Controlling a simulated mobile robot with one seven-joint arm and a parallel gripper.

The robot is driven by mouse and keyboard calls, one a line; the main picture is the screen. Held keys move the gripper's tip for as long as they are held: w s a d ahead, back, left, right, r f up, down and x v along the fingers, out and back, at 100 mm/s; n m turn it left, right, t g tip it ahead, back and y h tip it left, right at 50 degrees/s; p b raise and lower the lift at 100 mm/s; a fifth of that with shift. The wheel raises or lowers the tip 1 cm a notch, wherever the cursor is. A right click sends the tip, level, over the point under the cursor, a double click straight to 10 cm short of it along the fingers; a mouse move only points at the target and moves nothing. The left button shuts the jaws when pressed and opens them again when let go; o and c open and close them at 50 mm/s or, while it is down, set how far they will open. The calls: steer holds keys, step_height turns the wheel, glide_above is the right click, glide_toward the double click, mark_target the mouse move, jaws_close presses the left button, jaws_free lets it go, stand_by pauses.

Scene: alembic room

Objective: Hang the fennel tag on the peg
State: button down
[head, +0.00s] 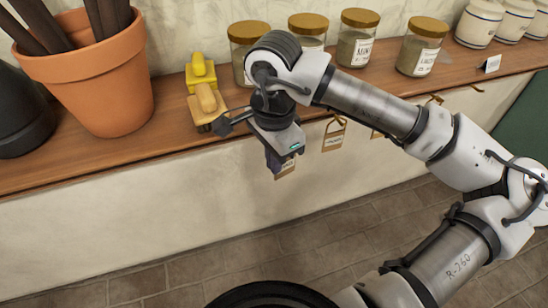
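My gripper (274,163) is at the shelf's front edge, pointing down, with its dark fingers largely hidden by its own body. A tan tag (285,172) with a pale label shows right beside and below the fingers. Its upper part is hidden, so I cannot tell whether it is held or hangs behind them. Another tan tag (334,138) hangs at the shelf edge just right of my gripper. A third tag (377,134) is mostly hidden by my arm. The label writing is too small to read, so I cannot tell which is fennel.
The wooden shelf (180,133) holds a terracotta pot (105,85), yellow toy-like objects (201,73), several lidded jars (421,48), white canisters (479,22) and a small card (491,64). A peg (437,99) shows at the front edge, right of my arm. The floor below is clear.

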steer(key=shift+w, duration=0.15)
steer(key=shift+w+a+f+b, duration=0.1)
steer(key=shift+w+a+b, duration=0.1)
steer(key=shift+w+b, duration=0.3)
steer(key=shift+w+a+f+b, duration=0.1)
steer(key=shift+w+a+b, duration=0.1)
steer(key=shift+w+b, duration=0.25)
steer(key=shift+w+r, duration=0.1)
steer(key=shift+w, duration=0.25)
steer(key=shift+w+a+f+b, duration=0.1)
steer(key=shift+w+f+b, duration=0.1)
steer(key=shift+b, duration=0.1)
steer(key=shift+w+a+f+b, duration=0.1)
steer(key=shift+w+f+b, duration=0.15)
steer(key=shift+b, duration=0.1)
steer(key=shift+w+f+b, duration=0.15)
steer(key=shift+f+b, duration=0.05)
steer(key=shift+b, duration=0.3)
stand_by(0.4)
stand_by(0.5)
steer(key=c, duration=1.6)
jaws_free()
steer(key=shift+r, duration=0.1)
steer(key=shift+o, duration=0.2)
